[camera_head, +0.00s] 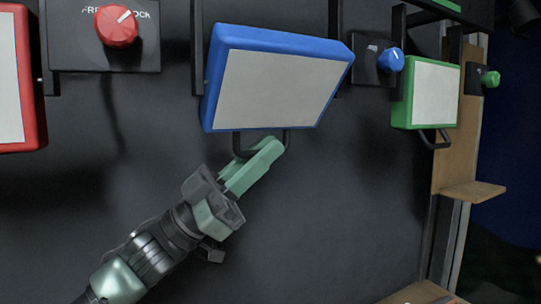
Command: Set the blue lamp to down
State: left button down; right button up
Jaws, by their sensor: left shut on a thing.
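The blue lamp (280,80) is a blue-framed box with a pale grey panel, mounted on the dark wall at the upper middle. It is tilted, with its right side standing out from the wall. A black loop handle (238,146) hangs below its lower edge. My left gripper (268,150) comes up from the lower left, and its green fingers are shut on this handle. The fingers hide part of the handle. My right gripper is not in view.
A red lamp (12,85) is at the left edge, with a red knob (117,27) beside it. A blue knob (390,59) and a green lamp (428,95) are to the right. A green knob (490,79) and a wooden shelf (472,190) are farther right. The wall below is clear.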

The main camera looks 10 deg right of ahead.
pick_arm(q)
jog(key=shift+w+a+r, duration=0.1)
jog(key=shift+w+r, duration=0.1)
jog(key=shift+w, duration=0.05)
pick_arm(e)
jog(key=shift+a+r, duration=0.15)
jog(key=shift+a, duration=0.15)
pick_arm(q)
jog(key=shift+w, duration=0.1)
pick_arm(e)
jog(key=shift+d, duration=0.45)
pick_arm(q)
jog(key=c, duration=1.5)
grip_release()
jog(key=a+f+b, duration=0.1)
jog(key=a+f, duration=0.2)
jog(key=a, duration=1.2)
jog(key=shift+s+a+f+b, duration=0.2)
jog(key=shift+s+a+b, duration=0.05)
jog(key=shift+a+b, duration=0.15)
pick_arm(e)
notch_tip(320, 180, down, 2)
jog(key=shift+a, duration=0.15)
